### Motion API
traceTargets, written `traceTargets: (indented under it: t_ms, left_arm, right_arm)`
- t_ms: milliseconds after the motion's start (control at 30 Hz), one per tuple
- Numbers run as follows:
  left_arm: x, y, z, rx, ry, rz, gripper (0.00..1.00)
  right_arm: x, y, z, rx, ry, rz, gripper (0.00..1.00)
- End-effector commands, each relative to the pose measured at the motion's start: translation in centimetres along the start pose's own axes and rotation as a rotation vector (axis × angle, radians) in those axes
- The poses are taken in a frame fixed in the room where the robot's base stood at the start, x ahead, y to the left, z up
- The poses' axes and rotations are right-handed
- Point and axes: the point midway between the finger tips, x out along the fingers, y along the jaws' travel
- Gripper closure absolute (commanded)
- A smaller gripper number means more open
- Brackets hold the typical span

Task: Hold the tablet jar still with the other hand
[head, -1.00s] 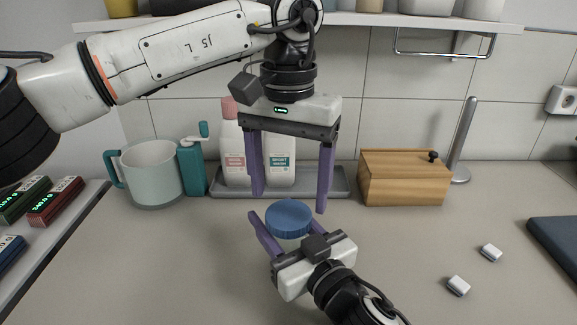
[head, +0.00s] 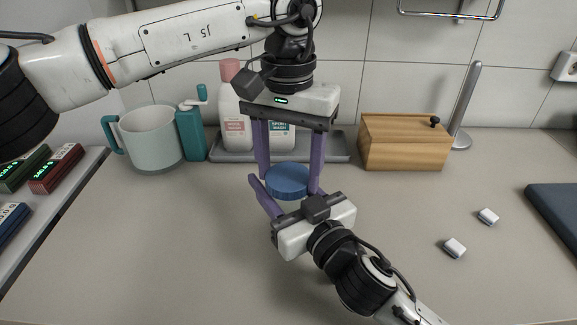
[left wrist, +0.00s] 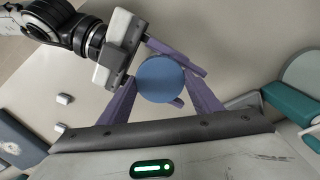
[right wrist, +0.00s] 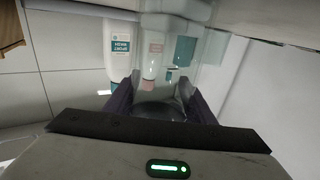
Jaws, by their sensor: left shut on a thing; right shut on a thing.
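The tablet jar has a round blue lid (head: 288,180), seen from above in the left wrist view (left wrist: 160,78). Its clear body (right wrist: 158,95) shows in the right wrist view and is mostly hidden in the head view. My left gripper (head: 287,184) reaches down from above, its purple fingers shut on the lid from both sides. My right gripper (head: 283,196) comes in low from the front right, its fingers shut around the jar body below the lid. The jar looks upright.
Two small white blocks (head: 488,216) (head: 454,248) lie on the counter at right. A wooden box (head: 405,143), a tray (head: 340,148) with two bottles and a pale pitcher (head: 151,140) stand behind. The front left counter is clear.

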Motion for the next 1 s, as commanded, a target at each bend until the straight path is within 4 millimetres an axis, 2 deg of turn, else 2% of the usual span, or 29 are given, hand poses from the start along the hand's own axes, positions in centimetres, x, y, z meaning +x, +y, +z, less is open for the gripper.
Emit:
traceTargets:
  t_ms: [133, 267, 1000]
  left_arm:
    - [-0.05, -0.06, -0.02, -0.077, 0.001, -0.001, 0.69]
    - [-0.07, -0.07, -0.02, -0.311, 0.001, -0.001, 0.69]
    - [-0.21, -0.1, 0.04, -2.01, 0.003, -0.001, 0.69]
  right_arm:
    - [0.0, 0.03, -0.01, 0.0, 0.0, 0.001, 1.0]
    - [0.0, 0.03, -0.01, 0.0, 0.0, 0.001, 1.0]
    - [0.0, 0.08, 0.02, 0.0, -0.001, 0.002, 1.0]
